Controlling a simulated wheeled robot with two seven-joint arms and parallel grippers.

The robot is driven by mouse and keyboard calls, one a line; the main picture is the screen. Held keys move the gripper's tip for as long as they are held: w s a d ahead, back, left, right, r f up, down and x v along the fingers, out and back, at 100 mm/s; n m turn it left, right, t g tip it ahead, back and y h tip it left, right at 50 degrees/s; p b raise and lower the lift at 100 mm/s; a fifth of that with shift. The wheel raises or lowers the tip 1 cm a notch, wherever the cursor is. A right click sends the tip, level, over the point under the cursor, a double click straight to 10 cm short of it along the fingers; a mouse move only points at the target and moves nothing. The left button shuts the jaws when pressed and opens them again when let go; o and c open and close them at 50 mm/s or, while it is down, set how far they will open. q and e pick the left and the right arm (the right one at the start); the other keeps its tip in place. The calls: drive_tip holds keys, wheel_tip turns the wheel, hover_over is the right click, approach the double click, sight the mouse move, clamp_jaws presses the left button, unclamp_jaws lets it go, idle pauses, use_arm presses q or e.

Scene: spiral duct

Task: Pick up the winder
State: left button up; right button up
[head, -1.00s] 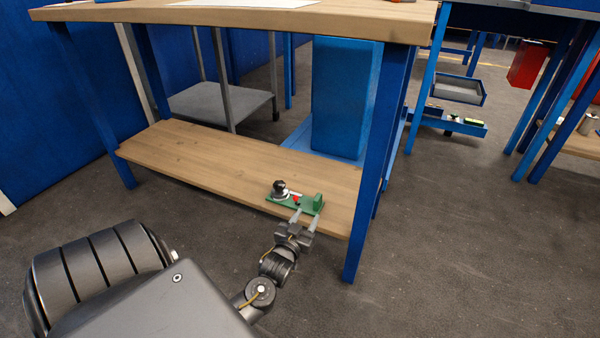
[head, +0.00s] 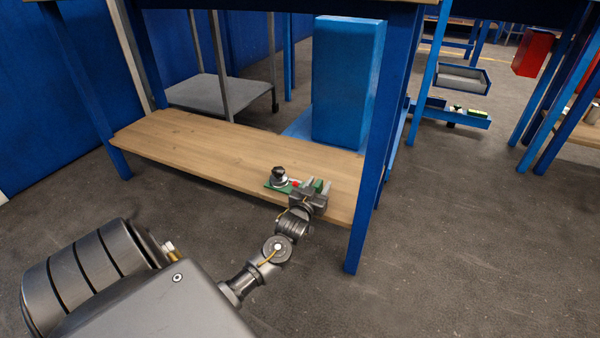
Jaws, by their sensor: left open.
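The winder (head: 278,180) sits on the wooden lower shelf, near its front edge and close to the right front table leg. It has a green base, a dark and silver round knob at its left end and a small red part in the middle. My left gripper (head: 317,186) is at the winder's right end, with its fingers open and pointing away from me. The gripper hides much of the right half of the green base. I cannot tell whether the fingers touch it. My right gripper is not in view.
The wooden shelf (head: 205,145) is otherwise bare to the left. A blue table leg (head: 369,170) stands just right of the gripper. A tall blue box (head: 347,85) stands behind the shelf. The tabletop edge lies above.

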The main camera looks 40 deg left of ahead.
use_arm(q)
clamp_jaws()
drive_tip(key=shift+r, duration=0.25)
idle(0.3)
